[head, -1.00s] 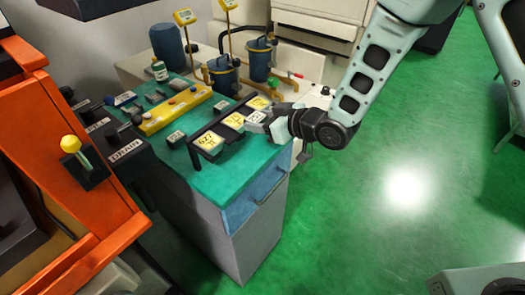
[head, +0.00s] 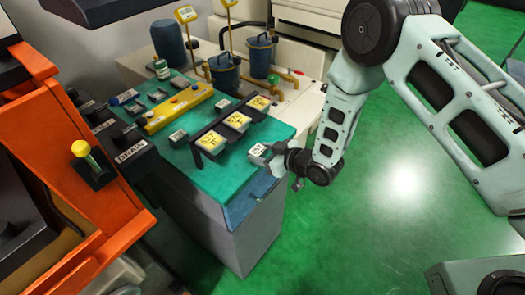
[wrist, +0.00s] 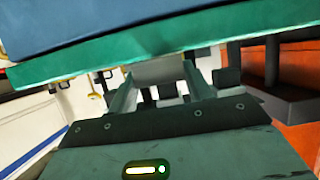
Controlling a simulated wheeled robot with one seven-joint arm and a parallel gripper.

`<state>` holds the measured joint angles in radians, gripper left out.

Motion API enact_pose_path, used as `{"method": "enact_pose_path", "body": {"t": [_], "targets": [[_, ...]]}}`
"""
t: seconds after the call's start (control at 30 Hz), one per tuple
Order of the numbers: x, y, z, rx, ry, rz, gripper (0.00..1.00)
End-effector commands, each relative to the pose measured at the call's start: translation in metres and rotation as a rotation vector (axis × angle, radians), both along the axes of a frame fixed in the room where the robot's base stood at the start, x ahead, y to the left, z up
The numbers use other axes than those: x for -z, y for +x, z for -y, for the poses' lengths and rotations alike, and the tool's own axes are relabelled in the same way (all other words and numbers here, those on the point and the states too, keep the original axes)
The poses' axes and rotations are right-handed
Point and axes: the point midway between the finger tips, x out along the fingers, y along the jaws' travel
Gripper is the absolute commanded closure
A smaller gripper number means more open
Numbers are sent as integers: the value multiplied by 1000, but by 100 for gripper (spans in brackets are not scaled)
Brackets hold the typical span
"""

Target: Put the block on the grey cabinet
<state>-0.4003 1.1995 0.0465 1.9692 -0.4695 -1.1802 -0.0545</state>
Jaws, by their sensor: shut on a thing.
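My gripper (head: 270,155) is shut on a small grey block (head: 258,150) with a pale label on top. It holds the block at the front right edge of the cabinet's green top. I cannot tell whether the block touches the top. The grey cabinet (head: 238,238) has a green top (head: 215,177) and a blue drawer front (head: 258,200). In the wrist view, the block (wrist: 160,70) shows between the two fingers, just below the green edge.
A black rack (head: 213,131) with three yellow-labelled blocks stands behind my gripper. A small labelled block (head: 178,136) and a yellow bar (head: 180,108) lie further left. Blue pots (head: 224,75) stand behind. A bare green strip lies in front of the rack.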

Motion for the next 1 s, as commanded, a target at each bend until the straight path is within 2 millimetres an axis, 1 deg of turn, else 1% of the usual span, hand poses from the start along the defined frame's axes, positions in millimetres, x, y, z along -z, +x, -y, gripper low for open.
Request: {"method": "enact_pose_path", "body": {"t": [0.17,0.33,0.37,0.4,0.43,0.67,0.8,0.87,1.0], "targets": [[-2,1,-1,0,3,3,89],[3,1,-1,0,3,3,89],[3,0,0,0,1,1,45],[2,0,0,0,1,1,34],[2,0,0,0,1,1,28],[2,0,0,0,0,1,28],[-3,0,0,0,0,1,28],[-2,-3,5,1,1,1,28],[-10,-17,23,3,-1,1,28]]}}
